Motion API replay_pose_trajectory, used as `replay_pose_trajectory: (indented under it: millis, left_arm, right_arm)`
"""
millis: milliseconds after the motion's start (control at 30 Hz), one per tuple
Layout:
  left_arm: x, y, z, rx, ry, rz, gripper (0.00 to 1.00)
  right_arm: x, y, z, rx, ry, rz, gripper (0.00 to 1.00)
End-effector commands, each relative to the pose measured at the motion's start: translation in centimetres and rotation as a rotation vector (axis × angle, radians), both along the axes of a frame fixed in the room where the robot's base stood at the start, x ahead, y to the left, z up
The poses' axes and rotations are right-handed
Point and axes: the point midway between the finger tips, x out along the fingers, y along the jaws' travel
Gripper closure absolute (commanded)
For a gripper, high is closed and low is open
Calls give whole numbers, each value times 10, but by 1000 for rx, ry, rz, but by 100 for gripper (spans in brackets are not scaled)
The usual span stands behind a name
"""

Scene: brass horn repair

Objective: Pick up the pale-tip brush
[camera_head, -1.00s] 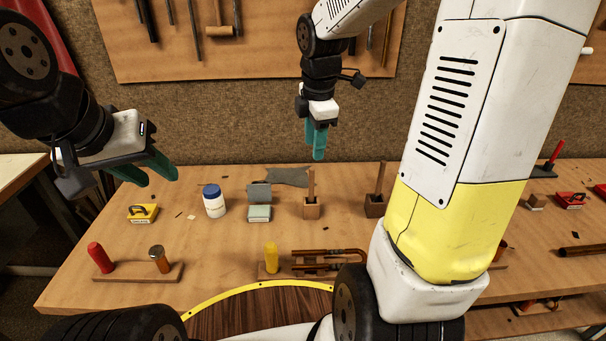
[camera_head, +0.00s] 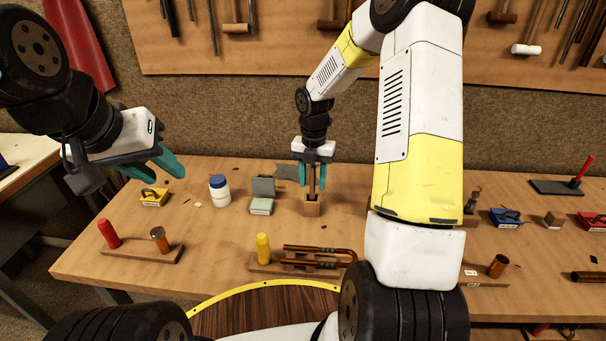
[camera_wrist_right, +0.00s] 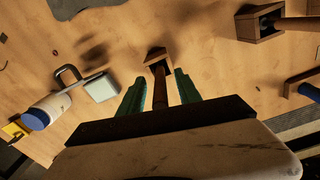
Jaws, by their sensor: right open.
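A brush with a brown wooden handle (camera_head: 313,184) stands upright in a small wooden block holder (camera_head: 312,208) on the bench. Its tip is hidden, so I cannot tell its colour. My right gripper (camera_head: 312,180) is open, pointing down, with one teal finger on each side of the handle. In the right wrist view the handle (camera_wrist_right: 160,92) stands between the two fingers, with gaps visible, above the holder (camera_wrist_right: 157,58). My left gripper (camera_head: 160,168) is open and empty above the bench's left side.
A second handled block (camera_wrist_right: 258,24) stands nearby; my right arm hides it in the head view. Left of the holder are a grey-green block (camera_head: 261,206) and a blue-capped white bottle (camera_head: 219,190).

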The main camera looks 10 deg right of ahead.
Motion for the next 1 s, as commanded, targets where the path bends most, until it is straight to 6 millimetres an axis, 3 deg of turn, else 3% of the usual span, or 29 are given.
replay_pose_trajectory:
  millis: [133,400,633,1000]
  left_arm:
    - [0,0,0,0,0,0,64]
    - [0,0,0,0,0,0,64]
    - [0,0,0,0,0,0,64]
    - [0,0,0,0,0,0,64]
  right_arm:
    - [0,0,-18,0,1,-1,59]
    - [0,0,-22,0,-1,-2,59]
    - [0,0,-22,0,-1,-3,100]
    - [0,0,-19,0,-2,-3,100]
